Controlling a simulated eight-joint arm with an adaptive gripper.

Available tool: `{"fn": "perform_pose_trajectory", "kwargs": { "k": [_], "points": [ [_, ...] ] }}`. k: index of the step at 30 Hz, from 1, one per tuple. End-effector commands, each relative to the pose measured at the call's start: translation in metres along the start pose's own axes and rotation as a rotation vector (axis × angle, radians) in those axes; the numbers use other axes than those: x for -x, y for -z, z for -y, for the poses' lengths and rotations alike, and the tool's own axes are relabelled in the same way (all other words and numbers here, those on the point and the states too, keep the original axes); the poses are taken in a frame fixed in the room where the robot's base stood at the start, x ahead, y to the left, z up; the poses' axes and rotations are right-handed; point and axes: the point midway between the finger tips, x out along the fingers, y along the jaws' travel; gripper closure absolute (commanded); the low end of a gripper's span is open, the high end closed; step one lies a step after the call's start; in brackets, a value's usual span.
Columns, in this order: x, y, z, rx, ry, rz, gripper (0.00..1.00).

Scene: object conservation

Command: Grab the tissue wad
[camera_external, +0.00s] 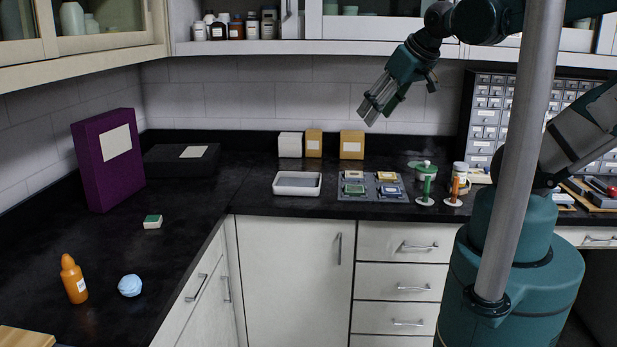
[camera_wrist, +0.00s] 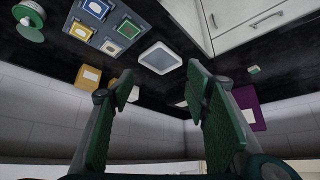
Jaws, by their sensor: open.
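A crumpled light blue ball (camera_external: 130,285), which looks like the tissue wad, lies on the black counter (camera_external: 185,262) at the lower left of the external view. It sits just right of an orange bottle. I do not see it in the wrist view. My gripper (camera_external: 368,112) is raised in the air above the back counter, far to the right of the wad. In the wrist view my gripper (camera_wrist: 160,90) has its two green fingers spread wide with nothing between them.
Near the wad stand the orange bottle (camera_external: 74,280) and a small green-and-white block (camera_external: 153,221). A purple box (camera_external: 108,160) stands farther back. A white tray (camera_external: 297,184) and a grey mat (camera_external: 372,187) with small boxes lie below my gripper. Cabinets (camera_external: 80,30) overhang the counter.

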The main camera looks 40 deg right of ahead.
Motion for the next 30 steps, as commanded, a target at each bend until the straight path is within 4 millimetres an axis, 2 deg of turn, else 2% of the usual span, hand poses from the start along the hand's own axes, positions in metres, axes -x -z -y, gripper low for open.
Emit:
{"fn": "perform_pose_trajectory", "kwargs": {
  "k": [5,11,20,30],
  "points": [
    [-0.001,0.009,0.008,0.022,0.011,0.011,0.53],
    [-0.006,0.029,0.027,0.072,0.035,0.039,0.53],
    [-0.020,0.065,0.069,0.175,0.081,0.094,0.53],
    [-0.041,0.099,0.125,0.295,0.131,0.154,0.53]
  ]
}}
